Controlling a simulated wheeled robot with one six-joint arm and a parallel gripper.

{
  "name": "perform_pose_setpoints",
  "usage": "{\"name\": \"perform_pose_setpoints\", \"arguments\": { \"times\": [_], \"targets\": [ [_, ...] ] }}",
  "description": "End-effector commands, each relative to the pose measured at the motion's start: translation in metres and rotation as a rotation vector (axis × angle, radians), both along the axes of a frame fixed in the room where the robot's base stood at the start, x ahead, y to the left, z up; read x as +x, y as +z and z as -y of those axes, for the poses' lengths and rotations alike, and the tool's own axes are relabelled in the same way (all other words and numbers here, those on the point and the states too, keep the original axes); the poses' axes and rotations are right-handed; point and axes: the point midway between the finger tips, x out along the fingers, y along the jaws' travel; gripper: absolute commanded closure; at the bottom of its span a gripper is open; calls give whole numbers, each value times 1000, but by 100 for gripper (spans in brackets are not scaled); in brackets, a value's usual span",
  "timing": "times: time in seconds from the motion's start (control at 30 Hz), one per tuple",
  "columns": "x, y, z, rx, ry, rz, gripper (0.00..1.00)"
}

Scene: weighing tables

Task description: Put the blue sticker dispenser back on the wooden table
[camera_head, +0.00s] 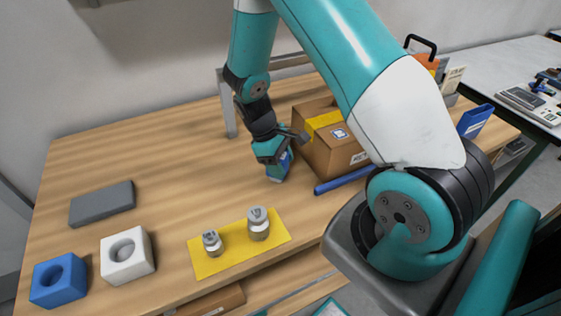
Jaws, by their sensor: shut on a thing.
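My gripper (274,154) reaches down over the middle of the wooden table (175,155), just left of the cardboard box. It is shut on a small blue thing with a pale patch, which looks like the blue sticker dispenser (285,165). The fingers hide part of it. Its lower end is at or close to the tabletop; I cannot tell whether it touches.
A cardboard box (343,158) stands right of my gripper, with a blue rod (343,180) before it. Two metal weights (258,226) stand on a yellow mat (215,262). Blue (58,280) and white (127,256) holed blocks and a grey slab (102,203) lie left. The table's back left is clear.

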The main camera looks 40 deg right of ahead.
Motion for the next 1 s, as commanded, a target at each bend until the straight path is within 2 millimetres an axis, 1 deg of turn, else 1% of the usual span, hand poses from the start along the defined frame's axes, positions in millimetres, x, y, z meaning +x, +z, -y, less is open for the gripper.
{"name": "perform_pose_setpoints", "arguments": {
  "times": [0.13,0.17,0.2,0.23,0.27,0.3,0.53,0.67,0.77,0.87,1.0],
  "targets": [
    [0,0,0,0,0,0,66],
    [0,0,0,0,0,0,45],
    [0,0,0,0,0,0,35],
    [0,0,0,0,0,0,29],
    [0,0,0,0,0,0,22],
    [0,0,0,0,0,0,17],
    [0,0,0,0,0,0,17],
    [3,6,-1,0,1,4,17],
    [9,19,-4,-1,1,6,17],
    [17,39,-7,0,1,8,17],
    [30,73,-14,-1,2,9,17]
  ]
}}
